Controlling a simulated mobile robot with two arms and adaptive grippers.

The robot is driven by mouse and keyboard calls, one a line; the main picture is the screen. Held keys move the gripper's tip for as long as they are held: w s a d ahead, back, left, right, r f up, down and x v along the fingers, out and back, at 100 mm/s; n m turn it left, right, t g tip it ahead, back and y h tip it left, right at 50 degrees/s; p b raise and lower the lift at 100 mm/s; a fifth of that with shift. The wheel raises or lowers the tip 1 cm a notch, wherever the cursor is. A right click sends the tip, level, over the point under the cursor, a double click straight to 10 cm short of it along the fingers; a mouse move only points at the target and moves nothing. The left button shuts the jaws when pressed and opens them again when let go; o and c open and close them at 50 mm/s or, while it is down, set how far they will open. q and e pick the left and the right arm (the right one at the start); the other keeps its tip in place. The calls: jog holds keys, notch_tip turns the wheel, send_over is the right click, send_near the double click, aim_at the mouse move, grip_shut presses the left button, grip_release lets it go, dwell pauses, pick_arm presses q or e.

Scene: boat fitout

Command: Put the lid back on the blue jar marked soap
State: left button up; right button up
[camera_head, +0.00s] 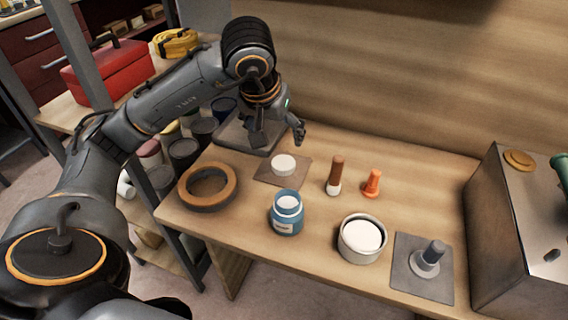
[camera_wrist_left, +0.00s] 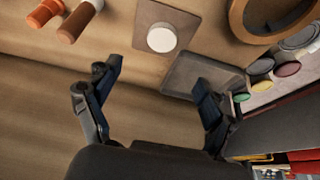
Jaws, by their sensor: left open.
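The blue jar (camera_head: 287,222) stands upright and open near the front of the bench, with white showing inside its mouth and a pale label too small to read. A round white lid (camera_head: 283,165) lies on a brown square mat (camera_head: 264,178) behind the jar. In the left wrist view the lid (camera_wrist_left: 161,38) lies on its mat beyond the fingers. My left gripper (camera_head: 279,134) is open and empty, behind and above the lid; its spread fingers also show in the left wrist view (camera_wrist_left: 152,95). The jar is not in the wrist view. My right gripper is not in view.
A wooden ring (camera_head: 232,190) lies left of the jar. A brown-handled tool (camera_head: 336,172), an orange peg (camera_head: 373,181) and a white tub (camera_head: 343,245) stand right. A grey mat (camera_head: 405,277) holds a grey-handled piece. A metal box (camera_head: 500,235) fills the right end.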

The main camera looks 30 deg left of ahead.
pick_arm(q)
jog(key=b, duration=0.1)
send_near(283, 163)
jog(key=shift+x, duration=1.2)
jog(key=shift+w+f, duration=0.3)
jog(key=shift+f, duration=0.1)
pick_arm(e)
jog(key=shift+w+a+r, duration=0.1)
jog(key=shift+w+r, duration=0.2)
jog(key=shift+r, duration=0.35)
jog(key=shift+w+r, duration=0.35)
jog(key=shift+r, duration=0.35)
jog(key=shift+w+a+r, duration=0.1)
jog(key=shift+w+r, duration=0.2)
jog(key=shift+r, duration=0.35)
pick_arm(q)
jog(key=shift+f, duration=0.1)
jog(key=b+x, duration=0.1)
jog(key=x, duration=0.4)
jog(key=shift+a, duration=0.15)
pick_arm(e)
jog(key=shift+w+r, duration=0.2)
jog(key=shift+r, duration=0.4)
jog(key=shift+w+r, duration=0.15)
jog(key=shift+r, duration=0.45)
pick_arm(q)
jog(key=c, duration=1)
